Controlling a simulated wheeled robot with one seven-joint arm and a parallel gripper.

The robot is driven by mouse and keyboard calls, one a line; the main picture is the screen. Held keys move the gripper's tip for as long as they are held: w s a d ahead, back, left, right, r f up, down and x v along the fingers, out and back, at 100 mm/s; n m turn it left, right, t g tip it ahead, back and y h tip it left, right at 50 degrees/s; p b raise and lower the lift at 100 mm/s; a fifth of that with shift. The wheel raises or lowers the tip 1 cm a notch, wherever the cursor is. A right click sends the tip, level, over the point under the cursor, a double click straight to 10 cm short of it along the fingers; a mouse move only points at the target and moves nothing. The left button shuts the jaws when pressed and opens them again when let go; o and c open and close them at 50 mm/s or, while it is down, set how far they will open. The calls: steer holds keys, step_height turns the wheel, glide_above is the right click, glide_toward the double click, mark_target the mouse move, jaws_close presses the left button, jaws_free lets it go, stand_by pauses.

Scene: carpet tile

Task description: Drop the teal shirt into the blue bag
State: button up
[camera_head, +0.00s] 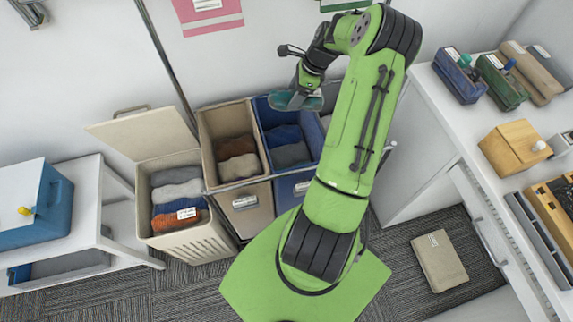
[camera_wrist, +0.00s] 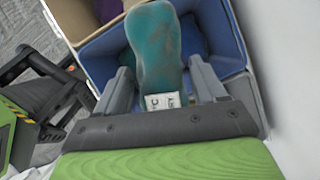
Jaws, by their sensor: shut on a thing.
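The teal shirt (camera_wrist: 155,48) is a folded, rounded bundle with a small white label, held between the two fingers of my gripper (camera_wrist: 164,88) in the wrist view. In the head view the shirt (camera_head: 287,101) shows as a teal patch at my gripper (camera_head: 297,92), above the blue bag. The blue bag (camera_head: 262,117) is an open, upright compartment beside a tan one, with dark blue and grey folded cloths inside. In the wrist view the blue bag (camera_wrist: 98,62) lies beneath the shirt, its rim showing on both sides. The shirt hides much of the bag's inside there.
The tan bag (camera_head: 206,135) holds brown and pinkish cloths. A cream hamper (camera_head: 180,240) with its lid up holds several folded cloths. A white counter (camera_head: 455,125) with boxes stands at right, a white bench (camera_head: 90,225) at left.

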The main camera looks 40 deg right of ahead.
steer(key=shift+s+a+f+b, duration=0.15)
steer(key=shift+a+f+b, duration=0.05)
steer(key=shift+f+b, duration=0.25)
step_height(320, 180, down, 5)
steer(key=b, duration=0.5)
steer(key=shift+f, duration=0.1)
steer(key=shift+r, duration=0.2)
steer(key=o, duration=1.2)
steer(key=shift+o, duration=0.2)
steer(key=p+v, duration=0.3)
steer(key=v, duration=1.2)
steer(key=shift+r+p, duration=0.35)
steer(key=shift+r, duration=0.05)
